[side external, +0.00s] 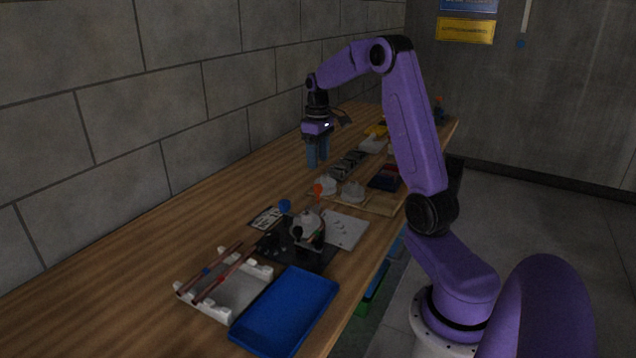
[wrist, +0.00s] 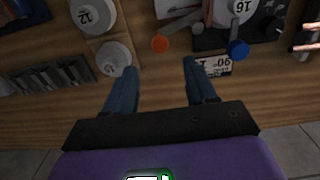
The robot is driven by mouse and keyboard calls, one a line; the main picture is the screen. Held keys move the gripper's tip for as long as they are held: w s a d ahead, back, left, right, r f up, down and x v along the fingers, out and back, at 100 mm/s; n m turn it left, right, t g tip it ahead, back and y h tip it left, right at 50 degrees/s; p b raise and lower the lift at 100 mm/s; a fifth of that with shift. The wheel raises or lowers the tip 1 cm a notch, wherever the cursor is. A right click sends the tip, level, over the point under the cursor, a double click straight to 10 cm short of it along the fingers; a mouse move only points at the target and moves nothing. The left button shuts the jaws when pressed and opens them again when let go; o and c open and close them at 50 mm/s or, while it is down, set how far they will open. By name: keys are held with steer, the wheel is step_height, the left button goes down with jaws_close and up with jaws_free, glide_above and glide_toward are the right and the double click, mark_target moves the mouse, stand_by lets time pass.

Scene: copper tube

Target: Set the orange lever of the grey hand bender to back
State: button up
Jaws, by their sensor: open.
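The grey hand bender (side external: 307,228) stands on a dark base plate in the side view. Its orange lever knob (side external: 318,190) sticks up above it, and a blue knob (side external: 285,205) is to its left. In the wrist view the bender (wrist: 232,10) is at the top right, marked 16 and partly cut off. The orange lever knob (wrist: 160,44) shows at the end of a grey arm, and the blue knob (wrist: 238,48) is to its right. My gripper (side external: 317,164) is open and empty, above the table and farther along it than the bender. Its spread blue fingers (wrist: 158,72) show in the wrist view.
Pale round formers (wrist: 113,58) sit on a wooden board beside the bender. A blue tray (side external: 287,310) and a white rack (side external: 228,287) with copper tubes are at the near end. A white sheet (side external: 345,230) lies by the bender. The wall-side table strip is mostly clear.

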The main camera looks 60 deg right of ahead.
mark_target(318, 184)
step_height(318, 184, down, 8)
steer(key=shift+f, duration=0.2)
steer(key=shift+c, duration=0.3)
jaws_close()
